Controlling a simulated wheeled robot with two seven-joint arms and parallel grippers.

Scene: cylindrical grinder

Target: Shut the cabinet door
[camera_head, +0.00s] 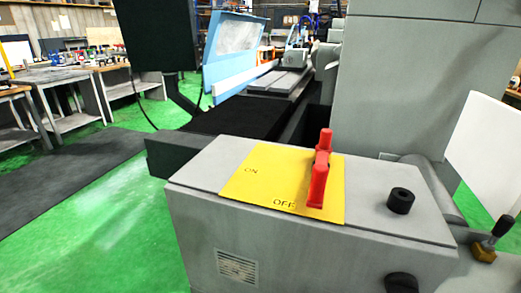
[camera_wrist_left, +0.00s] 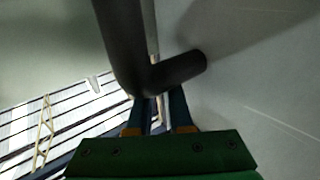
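In the left wrist view, a dark L-shaped bar (camera_wrist_left: 124,50) like a handle runs down from the top and bends right, in front of a pale grey panel (camera_wrist_left: 258,95). Whether this panel is the cabinet door is not clear. My left gripper (camera_wrist_left: 160,98) reaches up to the bend of the bar, its two fingers apart with a gap between them. The bar hides the fingertips, so contact cannot be told. In the head view a white panel (camera_head: 489,150) stands at the right edge; I cannot tell if it is the door. My right gripper is not in view.
The grey control box (camera_head: 300,245) with a yellow ON/OFF plate (camera_head: 255,184), red lever (camera_head: 320,168) and black knob (camera_head: 400,200) fills the near middle. A tall grey housing (camera_head: 400,80) stands behind it. Green floor (camera_head: 130,235) is open at left, before workbenches (camera_head: 60,78).

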